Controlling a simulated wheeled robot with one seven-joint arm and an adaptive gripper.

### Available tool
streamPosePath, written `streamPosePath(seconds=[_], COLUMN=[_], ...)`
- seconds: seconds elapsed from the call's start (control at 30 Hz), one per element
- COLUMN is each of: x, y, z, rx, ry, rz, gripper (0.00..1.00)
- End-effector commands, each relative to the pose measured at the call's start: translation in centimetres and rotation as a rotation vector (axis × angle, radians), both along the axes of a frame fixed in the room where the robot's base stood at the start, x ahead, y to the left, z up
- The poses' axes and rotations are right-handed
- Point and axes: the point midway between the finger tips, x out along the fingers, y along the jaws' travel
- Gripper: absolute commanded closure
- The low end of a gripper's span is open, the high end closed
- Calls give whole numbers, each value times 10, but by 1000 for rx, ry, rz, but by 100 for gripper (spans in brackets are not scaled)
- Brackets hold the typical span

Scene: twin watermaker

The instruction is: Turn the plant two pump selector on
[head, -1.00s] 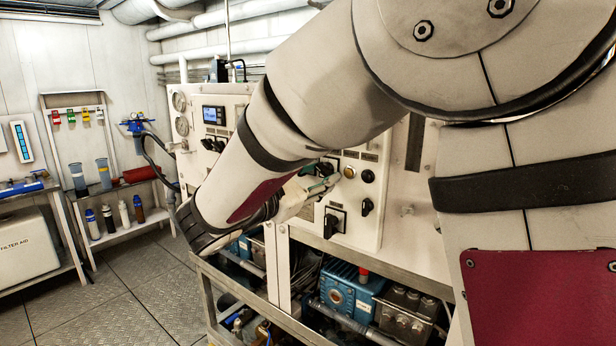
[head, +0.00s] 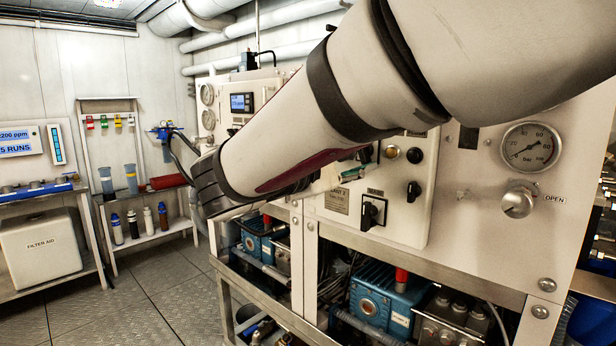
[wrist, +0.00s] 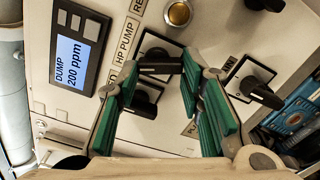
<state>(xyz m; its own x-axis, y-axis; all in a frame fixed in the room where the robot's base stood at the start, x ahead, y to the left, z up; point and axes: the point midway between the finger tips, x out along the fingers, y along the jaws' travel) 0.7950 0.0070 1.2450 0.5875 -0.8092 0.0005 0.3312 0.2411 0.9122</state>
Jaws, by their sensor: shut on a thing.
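In the wrist view, my gripper (wrist: 160,72) has its green-padded fingers at both ends of a black selector knob (wrist: 161,64) on a square plate. It is shut on this knob. The label HP PUMP (wrist: 130,42) is printed just beside it. In the head view, my gripper (head: 352,170) is at the pale panel above the PLANT 2 plate, and my forearm hides most of that spot. The held knob cannot be made out there.
A second black knob (wrist: 146,100) lies close below the held one, between my fingers. Another black selector (wrist: 260,92) is to the right. An amber button (wrist: 179,13) is above. A display (wrist: 77,52) reads DUMP 200 ppm. A pressure gauge (head: 530,147) is right of the panel.

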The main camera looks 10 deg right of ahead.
Motion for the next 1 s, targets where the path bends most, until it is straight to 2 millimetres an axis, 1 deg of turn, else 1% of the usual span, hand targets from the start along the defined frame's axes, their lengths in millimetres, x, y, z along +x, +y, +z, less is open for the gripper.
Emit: streamPosePath(seconds=[0.03,0.3,0.5,0.7,1.0], x=[2,2,2,2,1], y=[0,0,0,1,1], z=[-5,-4,-2,-1,1], rx=[28,152,214,246,260], ry=[-38,-207,-291,-337,-353], rz=[-1,-2,-2,-2,-1], gripper=[93,93,93,93,93])
